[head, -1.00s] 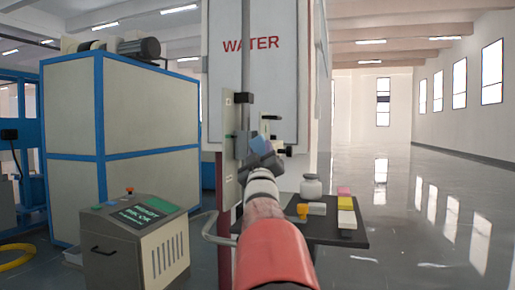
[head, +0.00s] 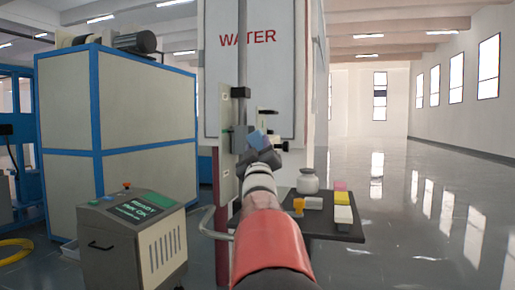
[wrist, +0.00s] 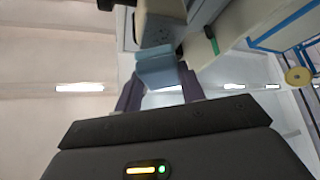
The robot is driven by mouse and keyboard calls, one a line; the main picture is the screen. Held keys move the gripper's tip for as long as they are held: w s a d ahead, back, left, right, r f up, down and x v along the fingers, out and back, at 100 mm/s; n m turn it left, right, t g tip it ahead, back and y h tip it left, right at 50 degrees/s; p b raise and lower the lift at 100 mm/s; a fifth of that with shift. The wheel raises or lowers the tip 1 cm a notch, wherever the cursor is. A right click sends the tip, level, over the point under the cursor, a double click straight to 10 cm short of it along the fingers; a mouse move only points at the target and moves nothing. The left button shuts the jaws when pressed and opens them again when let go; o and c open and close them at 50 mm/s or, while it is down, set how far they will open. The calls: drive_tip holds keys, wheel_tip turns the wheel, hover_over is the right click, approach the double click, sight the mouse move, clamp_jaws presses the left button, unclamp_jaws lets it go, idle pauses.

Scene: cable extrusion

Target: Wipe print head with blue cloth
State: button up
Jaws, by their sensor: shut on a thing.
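The blue cloth (head: 257,138) is a small blue piece at the tip of my gripper (head: 264,154), in front of the tall white machine. In the wrist view the cloth (wrist: 157,68) lies between the fingertips of my gripper (wrist: 160,84), which is shut on it. A pale grey block (wrist: 160,32), which seems to be the print head, is right beyond the cloth. I cannot tell whether cloth and block touch. In the head view my gripper and arm partly hide this spot.
A black shelf (head: 330,228) at the right holds a white jar (head: 308,181), an orange item (head: 298,206) and coloured blocks. A vertical grey rod and plate (head: 226,155) stand left of my gripper. A control box (head: 130,240) is at lower left. The floor at right is clear.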

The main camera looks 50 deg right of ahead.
drive_tip(key=shift+w+d, duration=0.3)
drive_tip(key=shift+d, duration=0.3)
wheel_tip(320, 180, down, 4)
drive_tip(key=b, duration=0.5)
drive_tip(key=shift+d+r+p, duration=0.1)
drive_tip(key=shift+r+p, duration=0.85)
drive_tip(key=shift+r, duration=1.15)
drive_tip(key=shift+f, duration=0.1)
